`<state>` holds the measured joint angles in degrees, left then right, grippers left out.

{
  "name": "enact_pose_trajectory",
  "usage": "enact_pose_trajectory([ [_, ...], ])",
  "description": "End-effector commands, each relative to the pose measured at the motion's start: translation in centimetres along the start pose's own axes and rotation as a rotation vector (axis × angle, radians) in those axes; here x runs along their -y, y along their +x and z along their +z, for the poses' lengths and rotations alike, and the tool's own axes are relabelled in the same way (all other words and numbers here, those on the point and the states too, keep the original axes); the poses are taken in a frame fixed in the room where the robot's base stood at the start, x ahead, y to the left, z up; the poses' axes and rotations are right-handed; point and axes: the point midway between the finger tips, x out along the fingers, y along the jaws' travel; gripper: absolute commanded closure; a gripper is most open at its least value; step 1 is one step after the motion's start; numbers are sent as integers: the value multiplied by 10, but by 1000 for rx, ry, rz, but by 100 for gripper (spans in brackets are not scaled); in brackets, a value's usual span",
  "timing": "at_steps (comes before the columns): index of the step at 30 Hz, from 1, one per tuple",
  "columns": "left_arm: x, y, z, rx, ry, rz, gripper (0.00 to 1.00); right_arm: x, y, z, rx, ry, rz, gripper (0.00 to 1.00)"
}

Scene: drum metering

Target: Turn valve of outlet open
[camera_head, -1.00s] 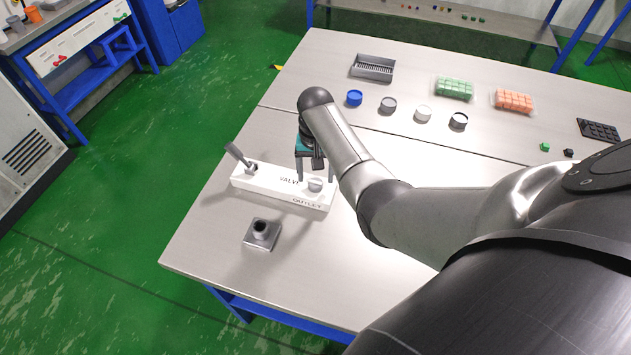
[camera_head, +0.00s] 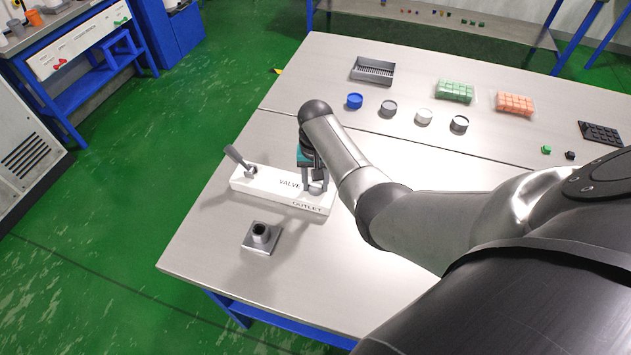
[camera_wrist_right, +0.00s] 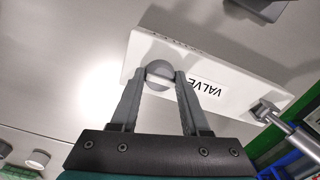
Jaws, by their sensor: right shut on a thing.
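The white block marked VALVE and OUTLET (camera_head: 275,194) lies near the left edge of the table. A grey lever (camera_head: 238,157) stands tilted at its left end. A round grey knob (camera_head: 316,188) sits at its right end, by the OUTLET label. My right gripper (camera_head: 314,184) reaches down over that end. In the right wrist view its two fingers (camera_wrist_right: 160,85) are shut on the round knob (camera_wrist_right: 159,74), one on each side. The lever (camera_wrist_right: 272,113) also shows there, apart from the fingers. My left gripper is not in view.
A grey square piece with a round opening (camera_head: 262,237) stands in front of the block. Several round containers, including a blue one (camera_head: 354,101), a grey tray (camera_head: 373,70) and green cubes (camera_head: 455,91) stand farther back.

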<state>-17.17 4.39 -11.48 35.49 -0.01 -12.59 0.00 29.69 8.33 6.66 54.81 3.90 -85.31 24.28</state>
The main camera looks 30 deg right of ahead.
Motion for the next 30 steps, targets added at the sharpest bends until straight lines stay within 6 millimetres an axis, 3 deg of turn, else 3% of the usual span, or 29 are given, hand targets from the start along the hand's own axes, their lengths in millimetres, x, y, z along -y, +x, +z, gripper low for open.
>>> enact_pose_trajectory([
  [1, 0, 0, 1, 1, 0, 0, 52, 0, 0, 0, 0, 0, 1, 76],
  [8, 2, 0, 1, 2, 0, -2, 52, 0, 0, 0, 0, 0, 1, 100],
  [20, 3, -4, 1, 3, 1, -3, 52, -1, -1, 0, 1, -46, 2, 100],
  [30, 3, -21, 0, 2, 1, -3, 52, -1, -2, 0, 1, -281, 3, 100],
])
